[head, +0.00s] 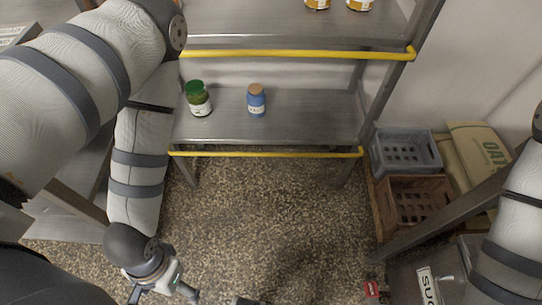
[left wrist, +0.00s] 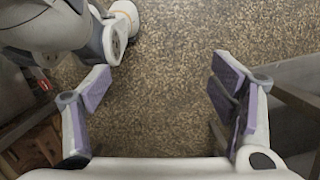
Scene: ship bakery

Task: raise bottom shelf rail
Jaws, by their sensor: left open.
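The bottom shelf rail (head: 265,154) is a thin yellow bar along the front of the lower metal shelf (head: 305,118), in the head view. It runs level just below the shelf's front edge. A jar with a green lid (head: 199,100) and a blue jar with a tan lid (head: 256,101) stand on this shelf. My left gripper (left wrist: 160,85) is open and empty, with only floor between its fingers. In the head view it is low at the bottom edge, well in front of the rail and apart from it.
An upper yellow rail (head: 300,54) fronts the higher shelf. A grey crate (head: 405,153), a brown crate (head: 415,203) and an oat sack (head: 478,150) stand to the right. A bin labelled "SU…" (head: 428,288) is at lower right. The speckled floor (head: 275,220) before the shelf is clear.

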